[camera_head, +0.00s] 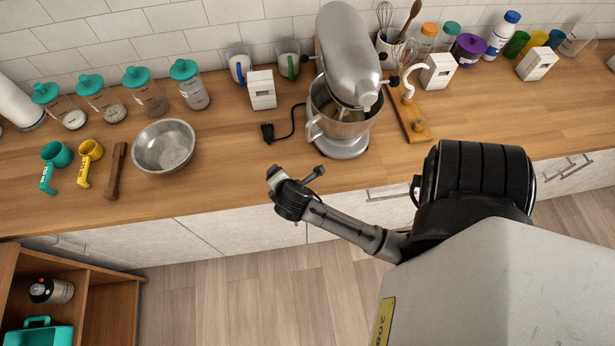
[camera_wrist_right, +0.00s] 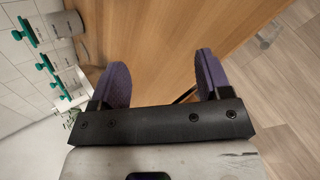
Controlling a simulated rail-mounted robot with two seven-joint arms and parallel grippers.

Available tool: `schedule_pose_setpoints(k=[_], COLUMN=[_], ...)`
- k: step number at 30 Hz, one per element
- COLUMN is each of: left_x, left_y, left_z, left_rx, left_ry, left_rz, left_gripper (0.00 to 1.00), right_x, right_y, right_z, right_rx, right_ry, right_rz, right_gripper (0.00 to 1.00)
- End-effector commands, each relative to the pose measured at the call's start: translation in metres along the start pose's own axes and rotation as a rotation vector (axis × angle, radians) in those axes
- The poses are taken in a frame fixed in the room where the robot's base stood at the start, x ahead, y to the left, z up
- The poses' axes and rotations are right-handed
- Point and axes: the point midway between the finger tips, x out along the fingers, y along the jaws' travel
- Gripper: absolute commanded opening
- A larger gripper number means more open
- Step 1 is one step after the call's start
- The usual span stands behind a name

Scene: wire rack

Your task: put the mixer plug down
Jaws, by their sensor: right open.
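The black mixer plug (camera_head: 267,132) lies on the wooden counter, left of the stand mixer (camera_head: 350,60). Its black cord curves up and right toward the mixer. My right gripper (camera_head: 297,176) is at the counter's front edge, below and to the right of the plug and apart from it. In the right wrist view its two purple-padded fingers (camera_wrist_right: 162,75) are spread wide with nothing held between them. I cannot pick out the plug in that view. My left gripper is not in view.
White socket boxes (camera_head: 262,90) stand along the back of the counter. A metal bowl (camera_head: 163,146) and teal-lidded jars (camera_head: 189,84) are at left. A wooden stand with a white hook (camera_head: 412,110) is right of the mixer. The counter between bowl and plug is clear.

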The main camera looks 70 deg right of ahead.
Motion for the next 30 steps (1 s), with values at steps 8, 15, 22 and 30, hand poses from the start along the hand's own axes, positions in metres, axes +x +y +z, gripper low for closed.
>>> schedule_pose_setpoints(k=[8,15,22,30], left_x=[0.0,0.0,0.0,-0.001], left_y=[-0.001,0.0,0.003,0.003], left_z=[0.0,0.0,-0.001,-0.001], left_rx=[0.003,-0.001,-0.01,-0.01], left_ry=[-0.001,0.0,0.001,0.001], left_rz=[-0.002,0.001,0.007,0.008], left_gripper=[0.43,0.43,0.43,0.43], right_x=[-0.093,-0.148,-0.163,-0.164], right_y=[-0.07,-0.104,-0.112,-0.111], right_z=[-0.028,-0.036,-0.037,-0.037], right_rx=[0.649,0.914,0.979,0.979], right_ry=[0.215,0.227,0.215,0.215], right_rz=[-0.354,-0.607,-0.678,-0.677], right_gripper=[0.71,0.71,0.71,0.71])
